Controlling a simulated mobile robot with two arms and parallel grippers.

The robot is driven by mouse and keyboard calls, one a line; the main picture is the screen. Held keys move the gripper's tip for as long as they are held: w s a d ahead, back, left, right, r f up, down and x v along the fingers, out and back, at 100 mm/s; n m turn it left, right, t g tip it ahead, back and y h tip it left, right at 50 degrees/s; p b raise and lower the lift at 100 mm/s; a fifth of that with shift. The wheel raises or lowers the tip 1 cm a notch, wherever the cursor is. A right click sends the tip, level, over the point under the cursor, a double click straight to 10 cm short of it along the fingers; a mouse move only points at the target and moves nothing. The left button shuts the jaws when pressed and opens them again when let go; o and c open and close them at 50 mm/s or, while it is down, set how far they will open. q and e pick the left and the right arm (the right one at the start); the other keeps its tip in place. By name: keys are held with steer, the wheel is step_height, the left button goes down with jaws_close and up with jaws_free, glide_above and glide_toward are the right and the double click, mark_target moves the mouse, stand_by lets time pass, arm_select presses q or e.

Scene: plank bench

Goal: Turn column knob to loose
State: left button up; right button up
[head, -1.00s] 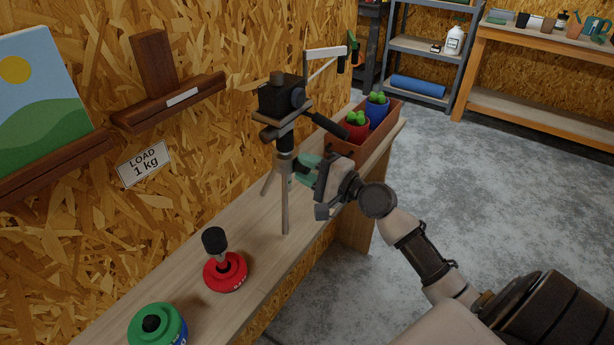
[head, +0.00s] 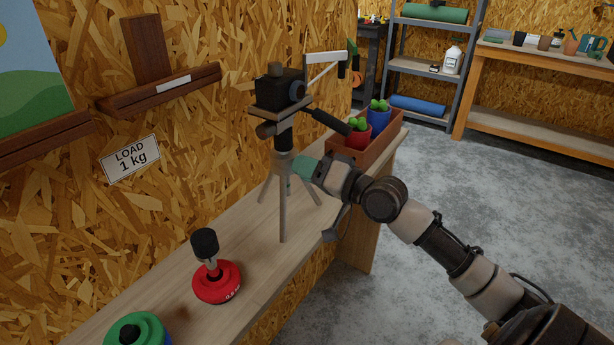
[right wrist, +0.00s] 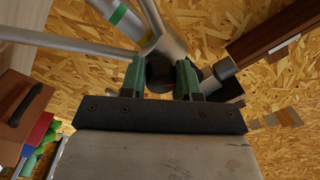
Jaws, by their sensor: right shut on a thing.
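A tripod (head: 283,215) with a black camera (head: 277,92) on top stands on the plank bench (head: 262,262). My right gripper (head: 303,168) reaches in from the right at the top of the tripod's legs, below the camera. In the right wrist view its green fingers (right wrist: 161,78) are closed around a dark round knob (right wrist: 159,76) beside the tripod's grey column (right wrist: 107,12). The column carries a green band and a small orange mark. In the head view the fingers and tripod hide the knob. My left gripper is not in view.
A red weight (head: 216,284) and a green-and-blue one (head: 136,330) stand at the near end of the bench. A brown planter (head: 377,152) with potted cacti stands behind the gripper. The chipboard wall (head: 190,130) is close on the left; open floor (head: 500,210) lies right.

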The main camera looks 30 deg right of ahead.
steer(key=n+b, duration=0.1)
steer(key=n, duration=0.2)
steer(key=shift+f+n, duration=0.15)
steer(key=shift+n, duration=2.15)
steer(key=o, duration=0.9)
steer(key=shift+p+v, duration=0.85)
steer(key=shift+v, duration=4.5)
